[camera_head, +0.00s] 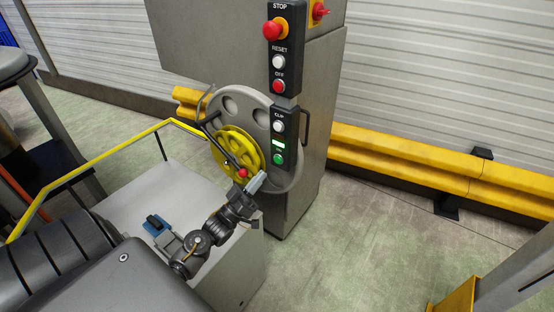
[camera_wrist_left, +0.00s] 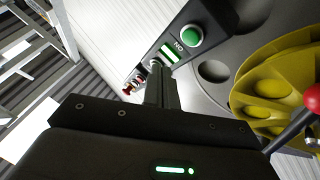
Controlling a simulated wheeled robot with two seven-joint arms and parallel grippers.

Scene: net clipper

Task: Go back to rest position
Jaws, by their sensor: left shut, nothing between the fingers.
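My left gripper (camera_head: 257,182) is in front of the grey machine, just below the lower button box (camera_head: 285,137). Its fingers are together with nothing between them. In the left wrist view the shut fingers (camera_wrist_left: 160,88) point towards the box with the green ON button (camera_wrist_left: 192,37). Whether they touch the box is hard to tell. In the head view the green ON button (camera_head: 278,160) sits at the box's lower end, under a lit green display. My right gripper is not in view.
A yellow wheel (camera_head: 236,149) and a lever with a red knob (camera_head: 243,173) are close to the left gripper. Above are the red stop button (camera_head: 272,30) and the upper box. A yellow rail (camera_head: 160,127) runs at left. Open floor (camera_head: 350,240) lies to the right.

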